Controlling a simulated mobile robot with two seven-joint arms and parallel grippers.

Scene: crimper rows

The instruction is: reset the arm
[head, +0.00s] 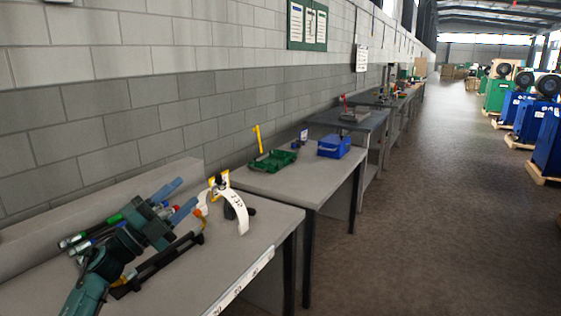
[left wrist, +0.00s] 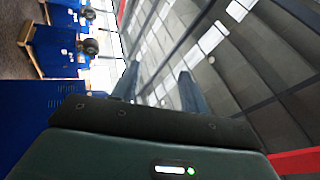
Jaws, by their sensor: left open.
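My left arm comes in from the lower left of the head view, over the near grey workbench (head: 255,232). My left gripper (head: 184,193) has a dark teal body and two blue fingers that stand apart, with nothing held between them. In the left wrist view the two fingers (left wrist: 158,88) point up towards the roof with an empty gap between them. My right gripper is in neither view.
A curved white printed strip (head: 239,205) stands on the near bench beside my gripper. A dark rail-like tool (head: 160,264) lies close to my arm. Farther benches hold a green tray (head: 272,160) and a blue bin (head: 334,146).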

